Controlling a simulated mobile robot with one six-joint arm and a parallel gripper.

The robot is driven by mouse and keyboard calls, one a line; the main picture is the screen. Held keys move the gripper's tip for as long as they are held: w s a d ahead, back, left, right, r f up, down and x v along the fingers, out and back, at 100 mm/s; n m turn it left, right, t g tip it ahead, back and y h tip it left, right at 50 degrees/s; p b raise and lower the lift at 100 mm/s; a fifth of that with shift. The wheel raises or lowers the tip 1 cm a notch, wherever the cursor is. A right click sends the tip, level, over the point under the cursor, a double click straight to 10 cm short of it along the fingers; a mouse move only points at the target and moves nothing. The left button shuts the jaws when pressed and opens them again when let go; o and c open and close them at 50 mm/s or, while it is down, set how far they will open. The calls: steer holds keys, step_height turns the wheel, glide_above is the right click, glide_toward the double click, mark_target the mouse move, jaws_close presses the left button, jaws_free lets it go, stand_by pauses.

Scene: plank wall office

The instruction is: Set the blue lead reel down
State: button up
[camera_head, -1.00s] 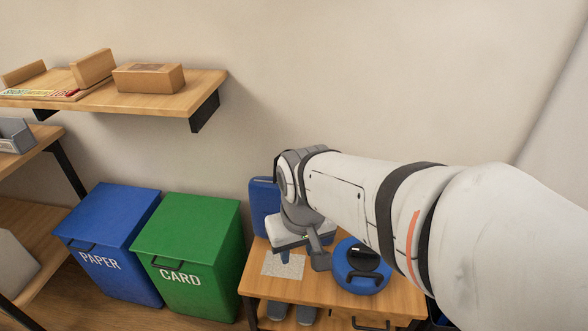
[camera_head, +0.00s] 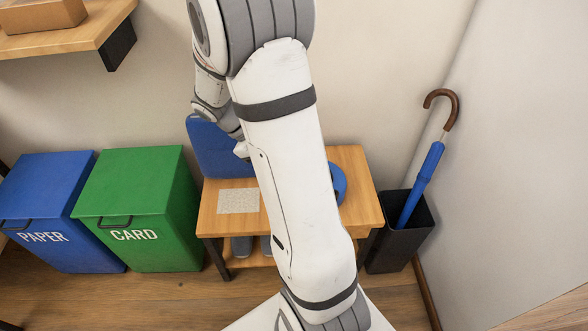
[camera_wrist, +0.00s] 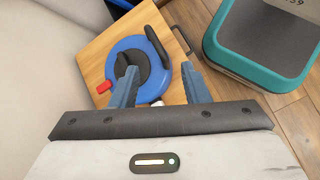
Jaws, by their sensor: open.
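The blue lead reel (camera_head: 339,184) rests on the right part of the small wooden bench (camera_head: 362,205), mostly hidden behind my arm in the head view. In the wrist view the reel (camera_wrist: 117,51) lies flat, a blue disc with a black hub, a dark handle and a red piece at its edge. My gripper (camera_wrist: 161,88) is open. Its left finger overlaps the near part of the reel in the picture, and its right finger is beside the reel. Nothing is held. The gap between fingers and reel is hard to judge.
A speckled grey square (camera_head: 238,201) lies on the bench's left part. A blue object (camera_head: 213,145) stands behind it. Green (camera_head: 136,205) and blue (camera_head: 48,210) bins stand left. A black umbrella stand (camera_head: 400,235) stands right. A teal-rimmed box (camera_wrist: 262,72) shows at wrist-view right.

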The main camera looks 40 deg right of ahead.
steer(key=w+d+f+n+g+h+b, duration=0.1)
steer(key=w+d+f+n+h, duration=0.1)
steer(key=f, duration=0.3)
steer(key=w+d+f+n+h+b, duration=0.1)
steer(key=w+d+f+n+h, duration=0.1)
steer(key=d+f, duration=0.2)
steer(key=w+d+f+n+g+h+b, duration=0.1)
steer(key=w+d+f+h, duration=0.1)
steer(key=f, duration=0.5)
steer(key=shift+w+d+n+g, duration=0.3)
steer(key=shift+w+d+n, duration=0.05)
steer(key=shift+d+n, duration=0.1)
steer(key=shift+d+f+b, duration=0.15)
steer(key=shift+f+b, duration=0.1)
steer(key=shift+b, duration=0.05)
steer(key=shift+x, duration=0.9)
steer(key=b+x, duration=0.2)
steer(key=x, duration=0.4)
steer(key=shift+r, duration=0.1)
steer(key=shift+c, duration=0.3)
jaws_close()
